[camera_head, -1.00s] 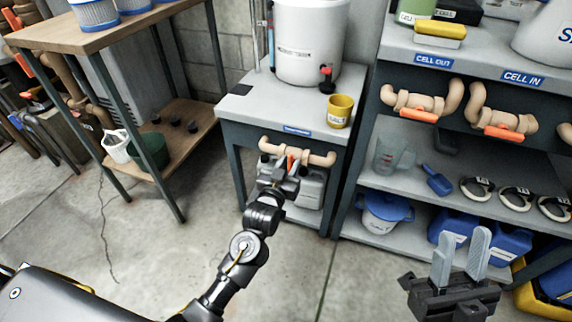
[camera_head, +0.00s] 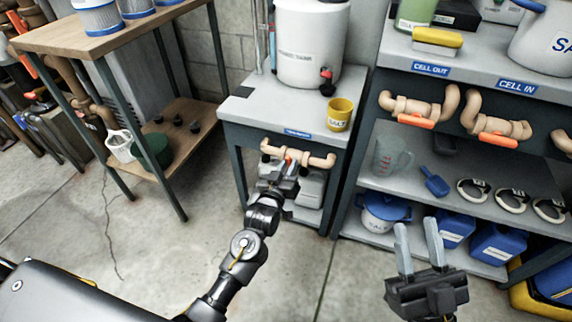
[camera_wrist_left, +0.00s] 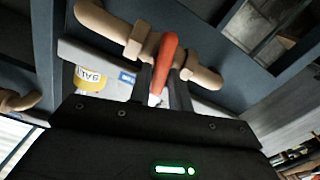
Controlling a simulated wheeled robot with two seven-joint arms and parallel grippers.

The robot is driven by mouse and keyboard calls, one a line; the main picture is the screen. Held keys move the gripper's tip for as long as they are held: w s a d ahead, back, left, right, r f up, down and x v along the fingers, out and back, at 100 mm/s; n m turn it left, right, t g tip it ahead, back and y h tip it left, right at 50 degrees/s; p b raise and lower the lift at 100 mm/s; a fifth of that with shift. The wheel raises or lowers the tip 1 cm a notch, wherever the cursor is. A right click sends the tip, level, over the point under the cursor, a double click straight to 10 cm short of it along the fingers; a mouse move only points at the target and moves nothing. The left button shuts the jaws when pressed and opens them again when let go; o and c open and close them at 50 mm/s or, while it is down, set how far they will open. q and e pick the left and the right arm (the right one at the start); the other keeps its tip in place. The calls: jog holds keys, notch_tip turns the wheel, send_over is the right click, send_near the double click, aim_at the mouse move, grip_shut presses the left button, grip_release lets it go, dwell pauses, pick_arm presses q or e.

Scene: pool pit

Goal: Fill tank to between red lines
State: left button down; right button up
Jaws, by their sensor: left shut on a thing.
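A white tank (camera_head: 310,45) stands on a small grey stand, with a red-and-black tap (camera_head: 326,82) low on its front. Red lines and a water level cannot be made out. Below the stand's top runs a beige pipe (camera_head: 322,161) with a valve. My left gripper (camera_head: 285,168) is at this valve. In the left wrist view, its fingers are shut on the orange-red valve handle (camera_wrist_left: 165,62), which stands between them. My right gripper (camera_head: 412,245) is open and empty, in front of the right shelf unit.
A yellow salt cup (camera_head: 339,114) stands on the stand's front right corner. The right shelf unit holds a clear jug (camera_head: 390,158), a blue scoop (camera_head: 435,182), and pipes with orange handles (camera_head: 415,122). A wooden table (camera_head: 75,42) is at left. Concrete floor (camera_head: 150,255) lies clear between.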

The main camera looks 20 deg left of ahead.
pick_arm(q)
jog(key=c, duration=1.4)
grip_release()
